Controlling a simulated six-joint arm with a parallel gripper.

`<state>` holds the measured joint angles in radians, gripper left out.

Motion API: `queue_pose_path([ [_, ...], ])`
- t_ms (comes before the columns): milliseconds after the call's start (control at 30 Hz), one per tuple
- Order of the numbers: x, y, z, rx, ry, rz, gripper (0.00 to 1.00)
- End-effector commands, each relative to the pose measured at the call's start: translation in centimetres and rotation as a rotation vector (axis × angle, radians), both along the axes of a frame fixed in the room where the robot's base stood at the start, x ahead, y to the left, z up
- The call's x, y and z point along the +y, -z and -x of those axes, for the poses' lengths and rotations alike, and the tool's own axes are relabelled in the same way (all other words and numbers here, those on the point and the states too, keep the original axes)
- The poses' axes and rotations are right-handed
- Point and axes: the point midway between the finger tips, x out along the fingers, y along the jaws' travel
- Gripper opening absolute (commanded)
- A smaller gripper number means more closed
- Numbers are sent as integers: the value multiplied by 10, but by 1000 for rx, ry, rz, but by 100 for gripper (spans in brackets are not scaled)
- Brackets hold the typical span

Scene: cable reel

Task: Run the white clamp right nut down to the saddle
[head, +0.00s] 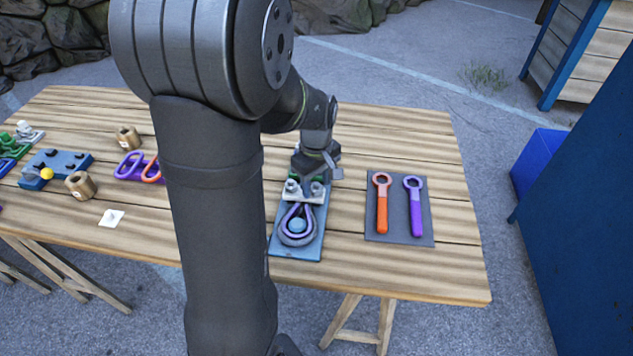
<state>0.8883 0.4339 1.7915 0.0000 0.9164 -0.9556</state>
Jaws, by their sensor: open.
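A blue-grey plate (312,247) lies on the table just right of my arm. It carries a grey cable loop (296,240) around a round blue post (297,226). The white clamp (304,193) sits across the cable at the loop's far end, with a nut showing at its left (291,185). The right nut is too small and too close to my gripper to make out clearly. My gripper (318,172) is over the clamp's right side, pointing down, and open. Whether its fingers stand around the right nut or above it, I cannot tell.
A dark mat (399,230) at the right holds an orange wrench (382,205) and a purple wrench (416,207). Left of my arm are a blue block (66,163), brass-coloured cylinders (80,185), purple and orange loops (135,166) and a white card (111,218). The table's far right is clear.

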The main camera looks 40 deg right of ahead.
Motion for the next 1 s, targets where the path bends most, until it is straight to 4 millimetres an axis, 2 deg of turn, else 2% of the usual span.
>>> queue_pose_path([
  [300, 0, 3, 0, 0, 0, 1, 49],
  [367, 0, 3, 0, 0, 0, 0, 39],
  [533, 0, 3, 0, 0, 0, 0, 6],
  [567, 0, 3, 0, 0, 0, 0, 4],
  [1000, 0, 3, 0, 0, 100, 1, 4],
])
